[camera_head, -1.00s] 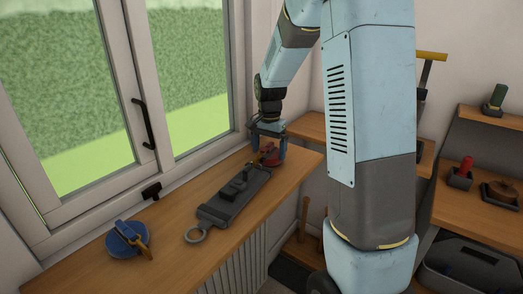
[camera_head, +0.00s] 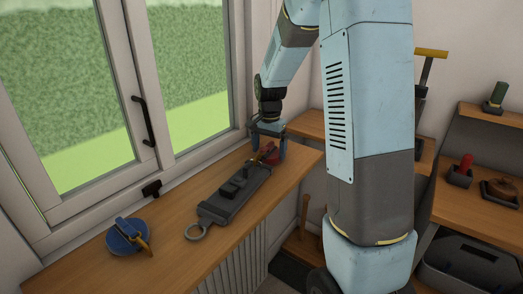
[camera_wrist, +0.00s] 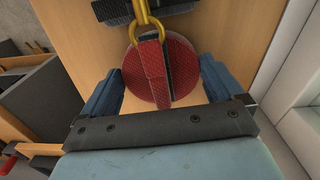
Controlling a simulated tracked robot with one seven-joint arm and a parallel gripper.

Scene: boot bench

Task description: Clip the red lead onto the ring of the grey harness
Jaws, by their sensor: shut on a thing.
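The red lead (camera_wrist: 150,72) is a round red coil with a strap across it and a gold clip (camera_wrist: 146,18) at its end. My gripper (camera_head: 268,147) is shut on it, with one dark blue finger on each side in the wrist view (camera_wrist: 161,84). The lead (camera_head: 271,157) is at the far end of the bench, and I cannot tell whether it touches the wood. The grey harness (camera_head: 236,197) lies flat along the bench, and its pale ring (camera_head: 196,231) lies at the near end, away from the gripper. The gold clip overlaps the harness's far end in the wrist view.
A blue coiled lead (camera_head: 126,238) with a yellow clip lies on the near left of the bench (camera_head: 170,215). The window (camera_head: 150,100) with black handles borders the bench on the left. Shelves at right hold a red-topped item (camera_head: 465,170) and a brown coil (camera_head: 500,189).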

